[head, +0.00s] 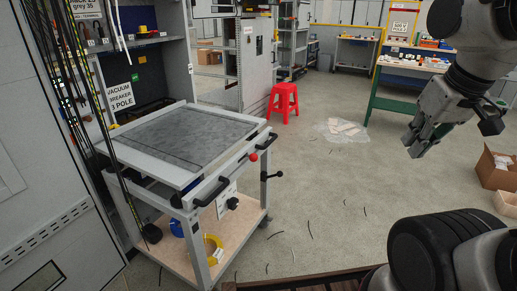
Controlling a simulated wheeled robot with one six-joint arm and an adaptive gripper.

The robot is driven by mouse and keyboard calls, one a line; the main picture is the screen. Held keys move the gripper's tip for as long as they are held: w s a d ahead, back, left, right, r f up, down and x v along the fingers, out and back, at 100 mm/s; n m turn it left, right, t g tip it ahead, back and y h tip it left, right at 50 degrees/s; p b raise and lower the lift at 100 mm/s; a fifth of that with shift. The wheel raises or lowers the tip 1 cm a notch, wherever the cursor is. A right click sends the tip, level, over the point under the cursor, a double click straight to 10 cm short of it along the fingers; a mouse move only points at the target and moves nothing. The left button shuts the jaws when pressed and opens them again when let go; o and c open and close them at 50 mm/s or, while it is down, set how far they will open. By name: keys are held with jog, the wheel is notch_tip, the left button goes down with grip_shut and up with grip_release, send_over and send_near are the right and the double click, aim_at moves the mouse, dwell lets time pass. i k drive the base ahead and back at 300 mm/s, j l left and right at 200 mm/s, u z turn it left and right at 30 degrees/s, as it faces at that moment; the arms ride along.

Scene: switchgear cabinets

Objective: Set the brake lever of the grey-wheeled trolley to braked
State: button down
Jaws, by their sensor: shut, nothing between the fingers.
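A grey metal trolley (185,142) with a flat grey top stands left of centre, in front of an open cabinet. On its right end are a small red-knobbed lever (252,157) and a black-knobbed lever (274,175) sticking out to the right. I cannot tell which of them is the brake lever or its setting. The trolley's wheels are too hidden or small to tell their colour. My gripper (418,145) is at the upper right, shut and empty, in the air well to the right of the trolley and touching nothing.
The trolley has black handles (211,191) and a lower shelf with blue and yellow rolls (213,246). Cardboard boxes (494,170) are at the right. Floor between trolley and gripper is open, with several thin dark strips.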

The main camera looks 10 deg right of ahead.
aim_at(280, 173)
jog(key=i+u, duration=0.2)
jog(key=i, duration=0.2)
jog(key=i+l+u, duration=0.15)
jog(key=i, duration=0.3)
jog(key=i+l+u, duration=0.2)
jog(key=i, duration=0.2)
